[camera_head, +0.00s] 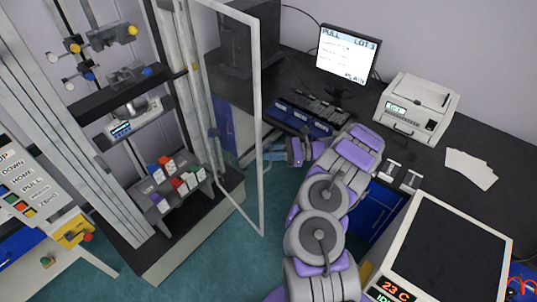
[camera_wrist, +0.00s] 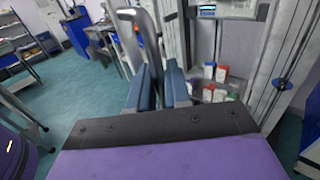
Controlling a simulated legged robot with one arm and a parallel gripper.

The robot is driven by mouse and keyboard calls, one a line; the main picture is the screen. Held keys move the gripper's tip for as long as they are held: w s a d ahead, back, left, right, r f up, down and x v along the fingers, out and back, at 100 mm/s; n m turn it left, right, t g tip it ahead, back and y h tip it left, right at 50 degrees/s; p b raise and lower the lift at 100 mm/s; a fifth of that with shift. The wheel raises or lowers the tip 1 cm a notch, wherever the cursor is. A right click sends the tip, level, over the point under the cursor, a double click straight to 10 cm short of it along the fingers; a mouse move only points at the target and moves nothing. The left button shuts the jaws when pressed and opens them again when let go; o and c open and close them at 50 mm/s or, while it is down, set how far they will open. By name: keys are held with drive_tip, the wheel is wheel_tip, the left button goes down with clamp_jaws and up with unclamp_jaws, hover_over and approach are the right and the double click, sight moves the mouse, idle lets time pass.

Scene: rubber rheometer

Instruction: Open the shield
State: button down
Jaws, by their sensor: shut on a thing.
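The shield (camera_head: 259,90) is a clear panel in a pale grey frame on the right side of the tall test machine. It stands swung outward, and the machine's front is uncovered. My gripper (camera_head: 264,155) is at the shield's outer upright edge, about mid-height or lower. In the wrist view, the two blue fingers of my gripper (camera_wrist: 160,85) are close together on a grey upright part of the shield (camera_wrist: 147,32). Whether they hold the frame itself or a handle on it is hard to tell, because the fingers hide the contact.
The test machine (camera_head: 92,105) holds a shelf with several coloured blocks (camera_head: 170,182). A dark bench to the right carries a monitor (camera_head: 347,54), keyboard and printer (camera_head: 416,108). A white box with a dark top (camera_head: 447,250) stands front right. Teal floor is free below the shield.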

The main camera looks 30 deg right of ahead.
drive_tip(key=c, duration=1.5)
unclamp_jaws()
drive_tip(key=shift+w+d+r, duration=0.1)
drive_tip(key=shift+w+d, duration=0.05)
drive_tip(key=shift+d, duration=0.15)
drive_tip(key=shift+o, duration=0.8)
drive_tip(key=shift+w+d, duration=0.1)
drive_tip(key=shift+d, duration=0.3)
drive_tip(key=shift+a, duration=0.7)
drive_tip(key=v, duration=1.4)
drive_tip(key=shift+d+b, duration=0.2)
drive_tip(key=shift+b, duration=0.15)
